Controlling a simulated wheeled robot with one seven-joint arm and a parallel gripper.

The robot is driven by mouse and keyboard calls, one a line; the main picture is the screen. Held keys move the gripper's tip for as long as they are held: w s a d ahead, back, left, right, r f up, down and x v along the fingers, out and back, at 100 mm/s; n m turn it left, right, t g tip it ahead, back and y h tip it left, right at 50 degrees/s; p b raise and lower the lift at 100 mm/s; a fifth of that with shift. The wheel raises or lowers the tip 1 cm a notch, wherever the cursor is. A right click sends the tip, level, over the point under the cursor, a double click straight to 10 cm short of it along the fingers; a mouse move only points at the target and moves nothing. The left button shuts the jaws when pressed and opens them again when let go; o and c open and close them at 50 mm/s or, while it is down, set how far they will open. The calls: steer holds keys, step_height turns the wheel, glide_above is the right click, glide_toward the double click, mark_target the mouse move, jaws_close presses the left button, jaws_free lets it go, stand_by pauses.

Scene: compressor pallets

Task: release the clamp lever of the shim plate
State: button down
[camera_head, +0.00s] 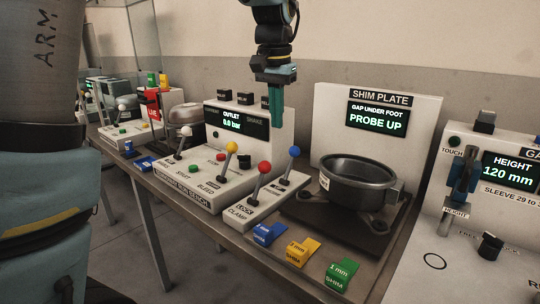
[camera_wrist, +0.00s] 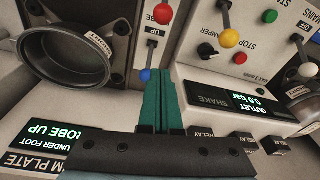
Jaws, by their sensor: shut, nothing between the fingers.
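The shim plate station has a sign panel (camera_head: 379,110) reading "PROBE UP" and a dark round pan (camera_head: 358,182) on a dark base plate. A small white lever box (camera_head: 238,213), marked "CLAMP" and "LOCK", stands left of the base. It carries a red-knobbed lever (camera_head: 265,168) and a blue-knobbed lever (camera_head: 294,152), both standing up. I cannot tell which label belongs to which lever. My gripper (camera_head: 276,124) points down, shut and empty, above and behind the blue knob. In the wrist view the blue knob (camera_wrist: 145,75) appears just beyond the fingertips (camera_wrist: 160,72); contact is not visible.
The outlet bench (camera_head: 190,180), with yellow- and white-knobbed levers, stands to the left. Blue (camera_head: 268,233), yellow (camera_head: 302,251) and green (camera_head: 341,274) shims lie along the front edge. A height gauge (camera_head: 505,175) stands at the right. The air above the pan is clear.

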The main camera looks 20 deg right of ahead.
mark_target(260, 182)
steer(key=f, duration=0.6)
steer(key=w+f, duration=0.1)
steer(key=f, duration=0.2)
steer(key=shift+d+f, duration=0.2)
steer(key=shift+d, duration=0.2)
steer(key=shift+s+a+f+p, duration=0.1)
steer(key=shift+a+f+p, duration=0.1)
steer(key=shift+p, duration=0.15)
steer(key=shift+s+a+r, duration=0.15)
steer(key=shift+s+a, duration=0.4)
steer(key=shift+a, duration=0.1)
steer(key=shift+s+a+r, duration=0.15)
steer(key=shift+s+a, duration=0.4)
steer(key=shift+a, duration=0.1)
steer(key=shift+s, duration=0.1)
